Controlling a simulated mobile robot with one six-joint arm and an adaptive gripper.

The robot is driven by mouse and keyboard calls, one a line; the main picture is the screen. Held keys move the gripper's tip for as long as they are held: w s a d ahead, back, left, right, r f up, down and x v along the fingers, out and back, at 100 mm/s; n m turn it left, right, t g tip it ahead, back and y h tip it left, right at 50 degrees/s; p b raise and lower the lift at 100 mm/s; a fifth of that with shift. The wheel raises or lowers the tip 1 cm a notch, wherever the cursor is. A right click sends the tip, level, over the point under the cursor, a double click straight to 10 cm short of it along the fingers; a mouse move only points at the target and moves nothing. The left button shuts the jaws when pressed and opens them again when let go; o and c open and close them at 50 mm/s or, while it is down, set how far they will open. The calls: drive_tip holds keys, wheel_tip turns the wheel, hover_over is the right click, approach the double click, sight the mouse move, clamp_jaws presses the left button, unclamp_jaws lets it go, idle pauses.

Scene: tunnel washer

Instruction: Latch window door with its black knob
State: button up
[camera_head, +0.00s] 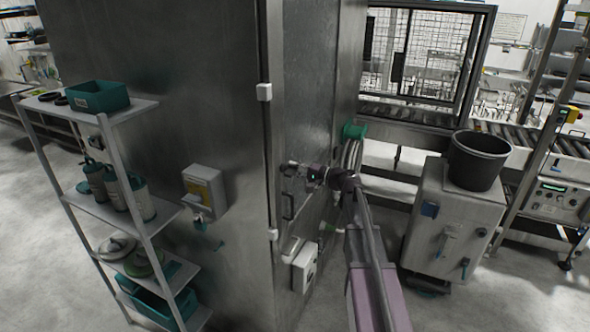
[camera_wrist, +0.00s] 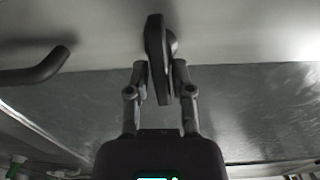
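The black knob (camera_wrist: 154,45) is a long dark piece in the upper middle of the wrist view. It stands out from a pale surface. My gripper (camera_wrist: 161,80) has one finger on each side of the knob's lower part, close against it. In the head view my gripper (camera_head: 300,171) is at the right-hand face of the tall steel housing (camera_head: 307,90). The knob is too small to make out there. A dark bar handle (camera_head: 288,206) shows just below the gripper. I cannot make out the window door's edges or whether it sits flush.
A shelf rack (camera_head: 108,112) with teal bins stands left of the housing. A white box (camera_head: 304,266) is low on the housing's right face. A grey cabinet (camera_head: 440,215) carrying a black bucket (camera_head: 478,160) stands to the right. A curved dark handle (camera_wrist: 36,68) shows left in the wrist view.

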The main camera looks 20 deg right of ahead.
drive_tip(key=shift+o, duration=0.7)
drive_tip(key=shift+s+a, duration=0.1)
drive_tip(key=shift+a, duration=0.1)
drive_tip(key=shift+d, duration=0.15)
drive_tip(key=v, duration=1.2)
